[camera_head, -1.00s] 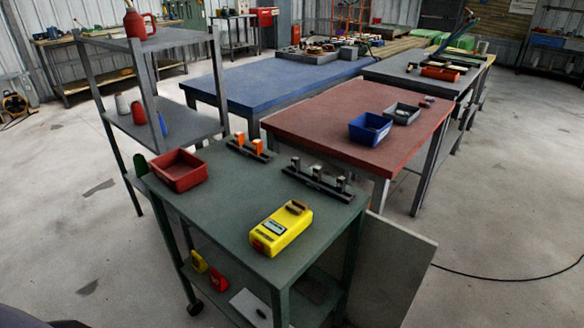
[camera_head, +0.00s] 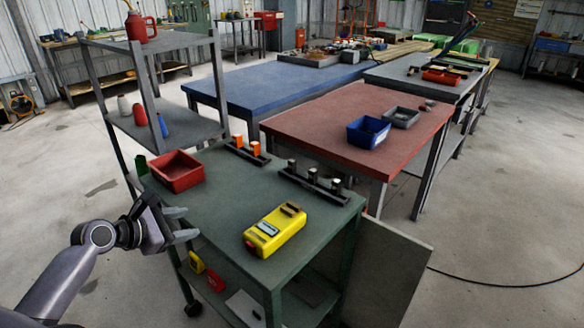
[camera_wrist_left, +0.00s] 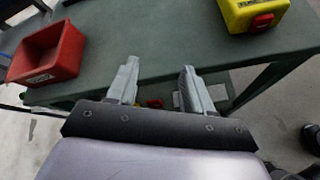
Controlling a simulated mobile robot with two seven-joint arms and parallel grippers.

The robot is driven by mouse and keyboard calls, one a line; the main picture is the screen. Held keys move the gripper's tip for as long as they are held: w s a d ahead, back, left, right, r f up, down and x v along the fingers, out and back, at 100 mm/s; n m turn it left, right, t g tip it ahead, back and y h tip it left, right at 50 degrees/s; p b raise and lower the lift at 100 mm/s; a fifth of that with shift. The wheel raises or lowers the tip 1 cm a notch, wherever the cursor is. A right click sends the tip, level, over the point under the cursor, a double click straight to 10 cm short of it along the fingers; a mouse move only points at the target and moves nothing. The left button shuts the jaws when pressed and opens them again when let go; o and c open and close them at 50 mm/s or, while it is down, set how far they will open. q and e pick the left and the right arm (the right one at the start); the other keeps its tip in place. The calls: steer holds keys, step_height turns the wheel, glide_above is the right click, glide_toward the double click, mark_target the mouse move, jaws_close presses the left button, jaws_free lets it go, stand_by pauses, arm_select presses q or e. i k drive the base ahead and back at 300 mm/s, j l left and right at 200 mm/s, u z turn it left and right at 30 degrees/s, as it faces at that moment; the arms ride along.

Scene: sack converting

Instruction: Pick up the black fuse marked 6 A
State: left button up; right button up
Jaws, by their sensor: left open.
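No 6 A marking can be read in either view, so I cannot tell which piece is the black fuse. A dark rail (camera_head: 312,187) with several grey, pale-topped pieces stands at the right back of the green cart top (camera_head: 225,215). A second rail (camera_head: 240,152) holds orange pieces. A yellow meter (camera_head: 275,232) with a small brown piece on top lies near the front; part of it shows in the left wrist view (camera_wrist_left: 255,14). My left gripper (camera_head: 191,222) is open and empty at the cart's left edge, also in the wrist view (camera_wrist_left: 160,70). My right gripper is not in view.
A red bin (camera_head: 178,172) sits at the cart's back left, close to my left gripper. A grey shelf rack (camera_head: 150,38) rises behind it. The lower shelf holds small yellow and red things. The middle of the cart top is clear.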

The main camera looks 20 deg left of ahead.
mark_target(291, 163)
steer(key=i+l, duration=0.2)
steer(key=i, duration=0.3)
steer(key=i+l, duration=0.2)
steer(key=i, duration=0.25)
